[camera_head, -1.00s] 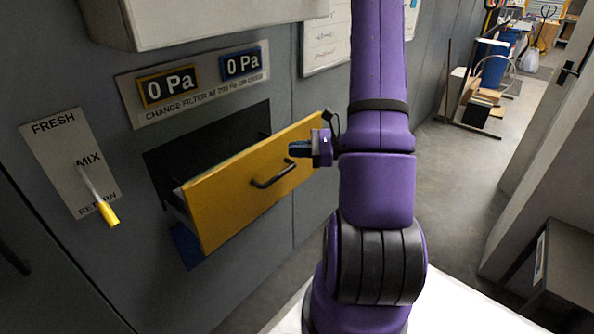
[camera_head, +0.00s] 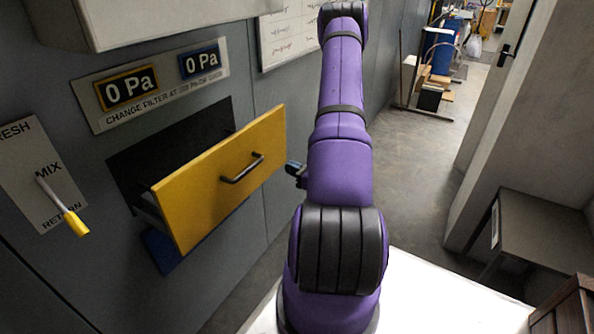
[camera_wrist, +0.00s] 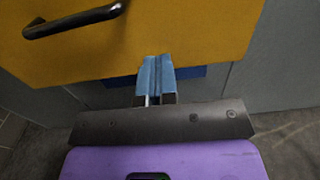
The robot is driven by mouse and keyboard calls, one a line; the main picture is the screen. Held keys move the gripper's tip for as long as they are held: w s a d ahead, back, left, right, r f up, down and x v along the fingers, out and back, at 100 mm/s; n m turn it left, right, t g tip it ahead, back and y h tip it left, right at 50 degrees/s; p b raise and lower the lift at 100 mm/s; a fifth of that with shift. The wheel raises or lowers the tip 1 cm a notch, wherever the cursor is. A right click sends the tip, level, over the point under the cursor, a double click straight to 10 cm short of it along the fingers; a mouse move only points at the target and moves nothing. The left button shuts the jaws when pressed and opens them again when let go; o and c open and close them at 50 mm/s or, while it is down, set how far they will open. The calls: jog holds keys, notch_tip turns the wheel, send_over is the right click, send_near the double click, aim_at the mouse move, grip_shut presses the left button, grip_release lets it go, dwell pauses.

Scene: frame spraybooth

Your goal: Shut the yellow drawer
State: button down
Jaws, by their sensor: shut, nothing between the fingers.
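The yellow drawer (camera_head: 220,178) stands pulled out of its dark slot in the grey wall cabinet, with a black bar handle (camera_head: 242,168) on its front. The drawer front fills the top of the wrist view (camera_wrist: 150,40), with its handle at upper left (camera_wrist: 75,20). My gripper (camera_head: 294,170) is mostly hidden behind my arm in the head view, to the right of the drawer front. In the wrist view its blue fingers (camera_wrist: 156,75) are shut and empty, in front of the drawer's lower part. I cannot tell whether they touch it.
Left of the drawer is a plate with a yellow-tipped lever (camera_head: 62,208). Two pressure displays (camera_head: 128,88) sit above the slot. A blue panel (camera_head: 165,250) shows below the drawer. A grey side table (camera_head: 540,222) stands at right; the floor between is clear.

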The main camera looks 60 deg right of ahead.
aim_at(267, 159)
jog(key=w, duration=0.9)
jog(key=shift+w+a, duration=0.15)
jog(key=shift+w, duration=0.1)
